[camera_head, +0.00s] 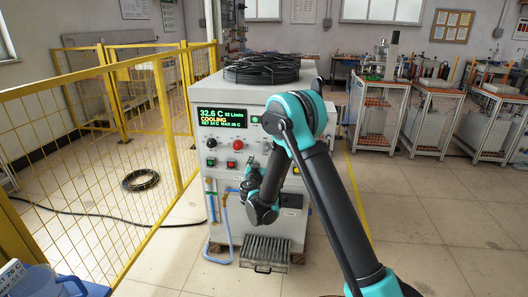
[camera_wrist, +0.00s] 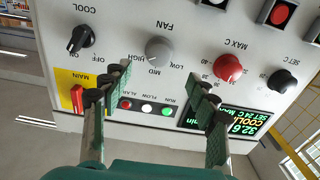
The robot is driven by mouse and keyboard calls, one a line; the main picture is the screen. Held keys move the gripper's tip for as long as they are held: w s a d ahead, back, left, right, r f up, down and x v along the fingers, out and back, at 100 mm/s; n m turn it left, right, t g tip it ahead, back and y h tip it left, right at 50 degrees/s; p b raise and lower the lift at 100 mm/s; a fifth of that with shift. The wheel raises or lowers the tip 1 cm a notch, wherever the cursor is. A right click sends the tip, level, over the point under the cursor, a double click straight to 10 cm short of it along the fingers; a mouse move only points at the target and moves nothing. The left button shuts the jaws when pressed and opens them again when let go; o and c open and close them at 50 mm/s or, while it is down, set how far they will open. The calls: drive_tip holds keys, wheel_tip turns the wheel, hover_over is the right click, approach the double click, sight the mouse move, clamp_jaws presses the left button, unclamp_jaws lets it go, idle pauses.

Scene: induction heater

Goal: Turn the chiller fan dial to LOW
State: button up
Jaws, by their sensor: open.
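The chiller fan dial (camera_wrist: 159,51) is a round grey knob on the light panel in the wrist view. The labels FAN, HIGH, MID and LOW stand around it, upside down in this view. I cannot tell clearly which mark it points at. My gripper (camera_wrist: 162,86) is open, with one finger on each side below the dial in the picture, and nothing is between the fingers.
Beside the dial are a red MAX C knob (camera_wrist: 228,68), a black SET C knob (camera_wrist: 283,81), a black COOL switch (camera_wrist: 80,39) and a red MAIN switch (camera_wrist: 77,98). The display (camera_head: 221,117) reads COOLING. A yellow fence (camera_head: 158,105) stands left of the cabinet.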

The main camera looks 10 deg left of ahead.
drive_tip(key=w, duration=0.9)
drive_tip(key=shift+w+d, duration=0.2)
drive_tip(key=shift+w, duration=0.15)
drive_tip(key=c, duration=1.1)
